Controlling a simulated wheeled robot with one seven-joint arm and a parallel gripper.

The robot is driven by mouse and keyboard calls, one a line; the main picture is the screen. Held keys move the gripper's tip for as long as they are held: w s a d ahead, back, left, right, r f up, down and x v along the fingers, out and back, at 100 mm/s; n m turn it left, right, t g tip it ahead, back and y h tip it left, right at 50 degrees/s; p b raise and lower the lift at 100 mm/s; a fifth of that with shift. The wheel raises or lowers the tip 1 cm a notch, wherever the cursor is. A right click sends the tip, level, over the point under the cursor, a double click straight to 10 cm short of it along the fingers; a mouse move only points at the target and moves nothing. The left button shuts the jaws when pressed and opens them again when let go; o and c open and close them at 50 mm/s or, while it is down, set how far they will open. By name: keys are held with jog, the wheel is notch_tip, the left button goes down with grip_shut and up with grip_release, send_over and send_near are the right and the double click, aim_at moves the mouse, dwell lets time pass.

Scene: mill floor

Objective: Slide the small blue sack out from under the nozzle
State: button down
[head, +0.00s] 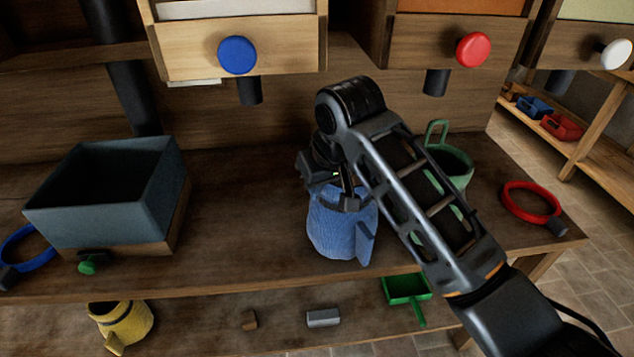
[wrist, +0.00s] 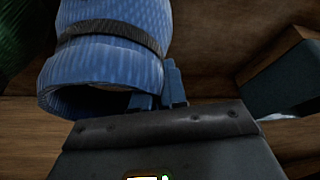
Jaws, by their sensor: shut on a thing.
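The small blue sack (head: 338,230) stands upright on the wooden bench, near its front edge. A blue flap hangs on its right side. My gripper (head: 342,198) is at the sack's top rim, shut on it; the arm hides part of the rim. In the wrist view the ribbed sack (wrist: 105,65) with its dark band fills the upper left, and my fingertips (wrist: 173,85) are at its rim edge. A dark nozzle (head: 250,90) hangs under the blue-knob drawer, behind and left of the sack. Another nozzle (head: 436,82) hangs under the red-knob drawer, to the right.
A grey bin (head: 110,195) stands left on the bench, with clear bench between it and the sack. A green container (head: 455,165) is behind my arm at right, near a red ring (head: 531,203).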

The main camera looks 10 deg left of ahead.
jog(key=shift+d, duration=0.3)
jog(key=c, duration=1.1)
grip_release()
jog(key=v, duration=0.7)
jog(key=shift+r+b, duration=0.3)
jog(key=shift+s, duration=0.15)
jog(key=shift+s, duration=0.1)
